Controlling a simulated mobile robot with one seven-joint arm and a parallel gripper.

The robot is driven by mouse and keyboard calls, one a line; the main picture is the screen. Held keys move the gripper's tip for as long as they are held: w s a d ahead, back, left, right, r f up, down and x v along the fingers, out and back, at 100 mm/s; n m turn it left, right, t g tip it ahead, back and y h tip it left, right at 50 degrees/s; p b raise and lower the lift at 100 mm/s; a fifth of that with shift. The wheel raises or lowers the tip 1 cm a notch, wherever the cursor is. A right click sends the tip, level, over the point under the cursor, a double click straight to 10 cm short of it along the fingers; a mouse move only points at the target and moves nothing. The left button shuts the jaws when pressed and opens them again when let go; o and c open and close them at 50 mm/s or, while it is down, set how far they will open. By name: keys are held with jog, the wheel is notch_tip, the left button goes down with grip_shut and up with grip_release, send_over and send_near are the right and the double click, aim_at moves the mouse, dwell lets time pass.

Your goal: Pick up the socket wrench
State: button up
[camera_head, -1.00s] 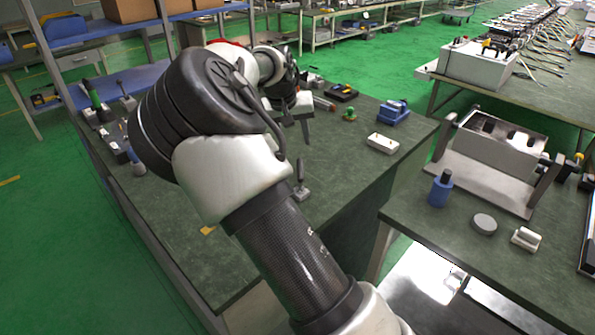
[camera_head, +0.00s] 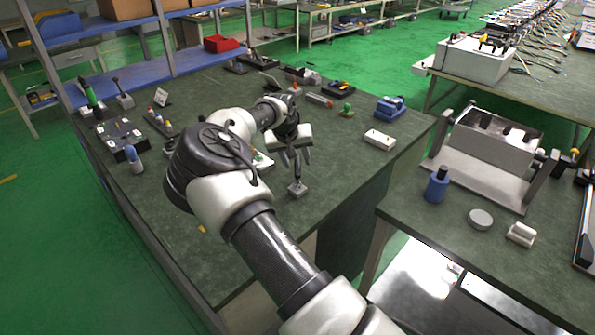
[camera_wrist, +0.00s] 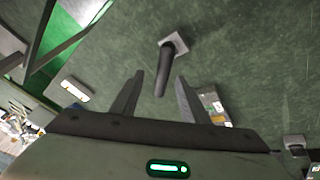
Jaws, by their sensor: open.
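The socket wrench (camera_head: 298,172) appears to be the dark-handled tool standing upright in a small grey square base (camera_head: 297,190) near the front right edge of the green bench. My gripper (camera_head: 296,157) is open just above it, with the fingers pointing down. In the wrist view the dark handle (camera_wrist: 167,68) rises from its square base (camera_wrist: 174,42) and shows in the gap between the two open fingers (camera_wrist: 160,80). The fingers look apart from the handle. I cannot tell how far the handle top reaches between them.
A white block (camera_head: 380,141), a blue device (camera_head: 391,109) and a green knob (camera_head: 347,110) stand to the right. A dark panel (camera_head: 122,138) and a similar upright tool (camera_head: 123,96) stand at the left. A second bench with a metal fixture (camera_head: 492,150) is across a gap.

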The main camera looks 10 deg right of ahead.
aim_at(297, 163)
jog(key=shift+x, duration=1.9)
jog(key=shift+s+a+f, duration=0.1)
jog(key=shift+a, duration=0.1)
grip_shut()
